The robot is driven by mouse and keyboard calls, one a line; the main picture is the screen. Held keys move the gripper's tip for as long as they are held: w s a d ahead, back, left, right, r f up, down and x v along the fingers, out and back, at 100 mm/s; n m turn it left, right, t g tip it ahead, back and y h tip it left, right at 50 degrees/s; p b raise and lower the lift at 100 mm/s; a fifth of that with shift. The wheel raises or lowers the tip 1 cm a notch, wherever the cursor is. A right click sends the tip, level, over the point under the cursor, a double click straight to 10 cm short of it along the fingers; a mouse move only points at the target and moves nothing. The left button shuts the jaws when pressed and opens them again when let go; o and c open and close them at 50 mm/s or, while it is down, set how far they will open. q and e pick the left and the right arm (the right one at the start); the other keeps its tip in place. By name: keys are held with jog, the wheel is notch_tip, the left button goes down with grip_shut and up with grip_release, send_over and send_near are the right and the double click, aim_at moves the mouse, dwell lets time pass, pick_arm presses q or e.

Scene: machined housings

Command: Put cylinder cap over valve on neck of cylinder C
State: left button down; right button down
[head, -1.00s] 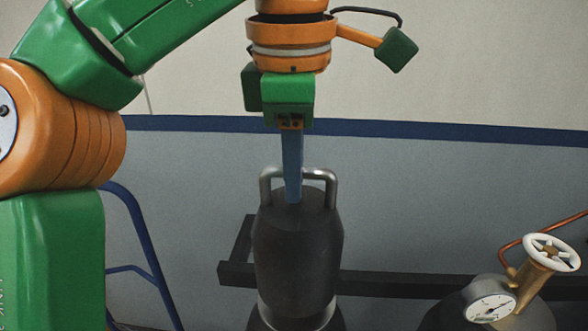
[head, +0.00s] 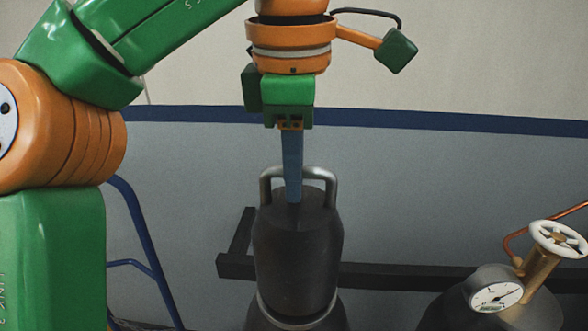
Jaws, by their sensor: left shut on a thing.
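The cylinder cap (head: 297,250) is a dark grey upright dome with a metal loop handle on top. My left gripper (head: 293,195) is above it, with blue fingers pointing down, shut on the cap at its handle. A dark cylinder (head: 330,322) shows at the bottom edge, straight under the cap; I cannot read a letter on it. The cap's lower rim is right at this cylinder's shoulder; I cannot tell whether it rests there. No valve shows on this cylinder; its neck is hidden by the cap. My right gripper is not in view.
Another cylinder (head: 450,312) at the lower right carries a pressure gauge (head: 494,290), a brass valve with a white handwheel (head: 558,240) and a copper pipe. A dark rail (head: 410,277) runs behind the cylinders. A blue tubular frame (head: 143,235) stands left.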

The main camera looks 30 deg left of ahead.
pick_arm(q)
jog(key=shift+f+b, duration=0.65)
jog(key=shift+f, duration=0.2)
jog(key=c, duration=0.8)
grip_release()
jog(key=shift+o, duration=0.2)
jog(key=r+p, duration=0.4)
jog(key=r, duration=0.1)
jog(key=s+r+p, duration=0.1)
jog(key=r+p, duration=0.1)
jog(key=shift+s+d+r, duration=0.1)
jog(key=shift+d+r, duration=0.1)
jog(key=shift+d, duration=0.1)
jog(key=shift+s+f, duration=0.15)
jog(key=shift+f, duration=0.1)
